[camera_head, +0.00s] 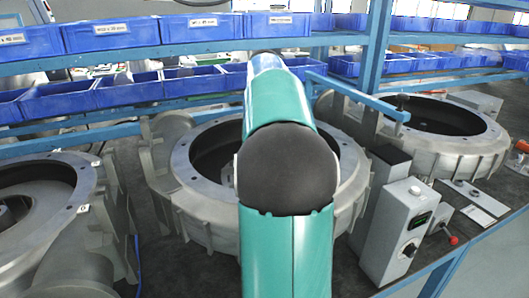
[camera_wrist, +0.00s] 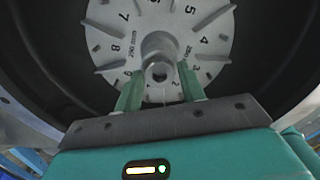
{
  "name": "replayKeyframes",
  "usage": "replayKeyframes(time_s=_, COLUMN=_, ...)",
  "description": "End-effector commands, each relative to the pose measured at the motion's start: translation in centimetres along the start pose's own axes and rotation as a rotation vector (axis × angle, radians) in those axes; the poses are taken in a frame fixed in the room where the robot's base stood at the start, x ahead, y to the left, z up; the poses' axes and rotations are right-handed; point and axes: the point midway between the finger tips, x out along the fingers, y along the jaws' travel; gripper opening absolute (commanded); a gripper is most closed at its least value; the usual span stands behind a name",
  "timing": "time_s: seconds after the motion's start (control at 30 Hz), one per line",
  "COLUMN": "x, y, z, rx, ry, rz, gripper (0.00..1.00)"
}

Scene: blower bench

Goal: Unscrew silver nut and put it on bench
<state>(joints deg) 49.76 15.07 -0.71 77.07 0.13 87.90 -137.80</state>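In the wrist view, a grey numbered impeller disc (camera_wrist: 205,28) with raised ribs sits inside a dark round housing. A silver cylindrical part (camera_wrist: 160,48) stands out from its centre, ending in a small ring with a dark hole; I cannot clearly tell the nut apart from the hub or shaft. My gripper (camera_wrist: 159,72) has its two green fingers spread apart, one on each side of this central part, with visible gaps. In the head view my arm covers the middle of the central blower housing (camera_head: 205,212), and the nut and gripper are hidden.
More blower housings stand at left (camera_head: 45,205) and right (camera_head: 440,135). A grey control box (camera_head: 398,228) and a red-knobbed lever (camera_head: 452,240) sit on the right of the bench (camera_head: 345,275). Blue bins (camera_head: 110,35) line shelves behind, with a blue post (camera_head: 375,50).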

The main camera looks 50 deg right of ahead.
Motion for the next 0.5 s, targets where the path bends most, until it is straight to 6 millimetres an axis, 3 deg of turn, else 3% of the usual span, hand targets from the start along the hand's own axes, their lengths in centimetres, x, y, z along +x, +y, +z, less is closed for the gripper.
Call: replayKeyframes(time_s=0.5, x=0.01, y=0.04, z=-0.01, rx=0.686, ry=0.0, rz=0.0, gripper=0.4)
